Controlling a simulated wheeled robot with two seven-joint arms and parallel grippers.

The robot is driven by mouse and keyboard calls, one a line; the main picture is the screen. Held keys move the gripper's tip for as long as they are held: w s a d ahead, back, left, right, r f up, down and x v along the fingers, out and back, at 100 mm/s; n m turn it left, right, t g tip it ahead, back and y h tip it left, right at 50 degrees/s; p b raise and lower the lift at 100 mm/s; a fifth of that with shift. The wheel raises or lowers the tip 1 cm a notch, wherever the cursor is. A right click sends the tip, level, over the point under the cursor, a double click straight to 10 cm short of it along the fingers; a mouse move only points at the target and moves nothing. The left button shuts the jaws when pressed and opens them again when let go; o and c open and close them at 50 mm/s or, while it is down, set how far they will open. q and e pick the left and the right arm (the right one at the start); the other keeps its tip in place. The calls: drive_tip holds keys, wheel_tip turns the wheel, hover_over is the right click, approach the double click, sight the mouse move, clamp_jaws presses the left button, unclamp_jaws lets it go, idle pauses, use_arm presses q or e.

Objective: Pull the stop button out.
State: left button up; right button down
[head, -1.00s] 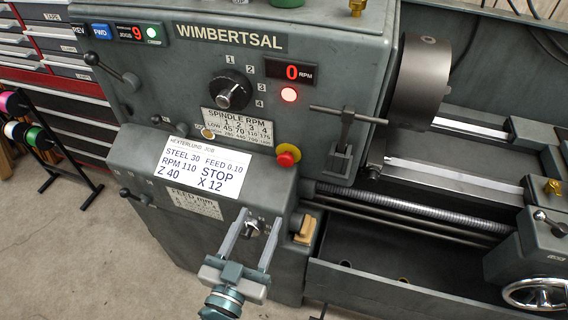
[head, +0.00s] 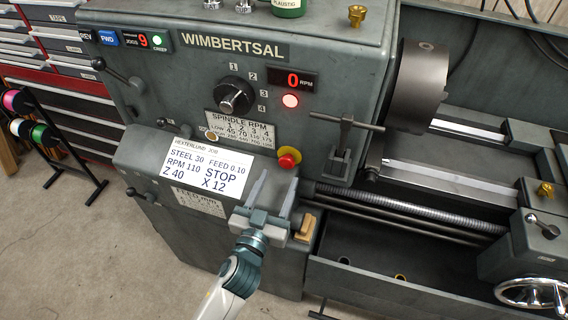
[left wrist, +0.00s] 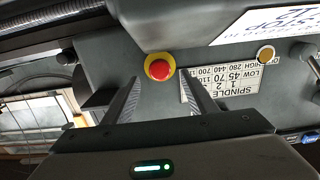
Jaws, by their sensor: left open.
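The stop button (head: 287,159) is a red mushroom head on a yellow base, on the front of the grey lathe headstock. In the left wrist view the red stop button (left wrist: 159,70) shows between and beyond my fingertips. My left gripper (head: 274,183) is open and empty, its two fingers pointing up toward the button from below. In the left wrist view the left gripper (left wrist: 162,84) has its fingers spread to either side of the button, apart from it. My right gripper is not in view.
A white job card (head: 207,168) lies left of the button. A T-shaped lever (head: 346,125) stands right of it, with the chuck (head: 418,87) beyond. A wooden block (head: 305,228) sits below right. A spindle RPM plate (head: 240,129) is above left.

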sight(286, 165)
use_arm(q)
drive_tip(key=shift+p+x, duration=0.55)
drive_tip(key=shift+x, duration=2.2)
